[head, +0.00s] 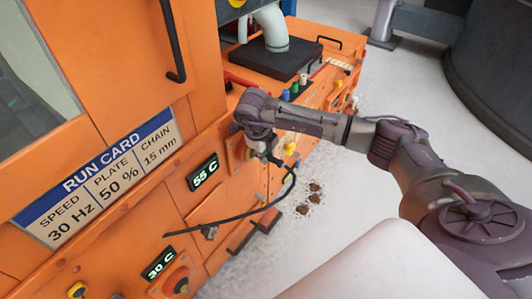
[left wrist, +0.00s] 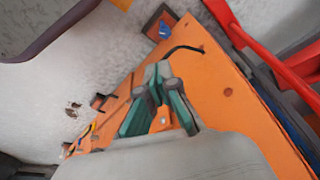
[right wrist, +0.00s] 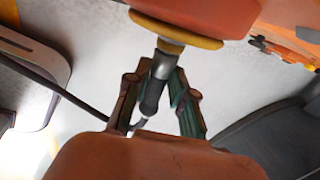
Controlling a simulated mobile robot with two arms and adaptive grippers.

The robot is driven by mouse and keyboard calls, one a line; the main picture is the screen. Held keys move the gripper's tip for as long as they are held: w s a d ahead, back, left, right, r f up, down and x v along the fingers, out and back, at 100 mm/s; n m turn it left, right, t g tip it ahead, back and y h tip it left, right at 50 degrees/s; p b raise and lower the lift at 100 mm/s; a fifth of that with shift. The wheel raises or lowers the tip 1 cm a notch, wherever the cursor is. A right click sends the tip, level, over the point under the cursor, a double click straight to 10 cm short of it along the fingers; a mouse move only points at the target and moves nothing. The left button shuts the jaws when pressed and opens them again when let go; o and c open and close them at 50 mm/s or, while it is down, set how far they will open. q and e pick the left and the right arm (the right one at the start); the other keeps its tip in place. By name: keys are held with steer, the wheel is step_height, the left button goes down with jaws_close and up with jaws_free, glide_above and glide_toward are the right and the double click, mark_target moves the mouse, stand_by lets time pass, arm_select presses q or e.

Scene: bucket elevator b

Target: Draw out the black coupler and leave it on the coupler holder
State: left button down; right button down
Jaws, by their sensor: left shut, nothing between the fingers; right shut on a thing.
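The black coupler (right wrist: 152,92) is a dark cylinder with a silver upper end. In the right wrist view that end meets a yellow ring (right wrist: 172,30) on an orange part; I cannot tell how deep it sits. My right gripper (right wrist: 160,82) is shut on the coupler, with a finger on each side. In the head view my right gripper (head: 262,148) is at the orange machine's front, partly hiding the coupler. A black cable (head: 225,218) hangs from it. My left gripper (left wrist: 157,78) is shut and empty above an orange surface. I cannot make out the coupler holder for certain.
The orange machine (head: 120,90) fills the left, with a run card (head: 100,180) and displays reading 55 C (head: 203,173) and 30 C (head: 158,262). Brown debris (head: 310,200) lies on the open pale floor.

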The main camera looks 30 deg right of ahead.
mark_target(282, 162)
arm_select(q)
steer(key=shift+s+f, duration=0.15)
steer(key=shift+f, duration=0.35)
arm_select(e)
steer(key=shift+s+d, duration=0.15)
steer(key=shift+s, duration=0.15)
arm_select(q)
steer(key=shift+w, duration=0.25)
steer(key=shift+f, duration=0.3)
arm_select(e)
steer(key=shift+s+d, duration=0.1)
steer(key=shift+s, duration=0.15)
arm_select(q)
steer(key=shift+s+f+p, duration=0.15)
steer(key=shift+f+p, duration=0.05)
steer(key=shift+p, duration=0.15)
arm_select(e)
steer(key=shift+s, duration=0.1)
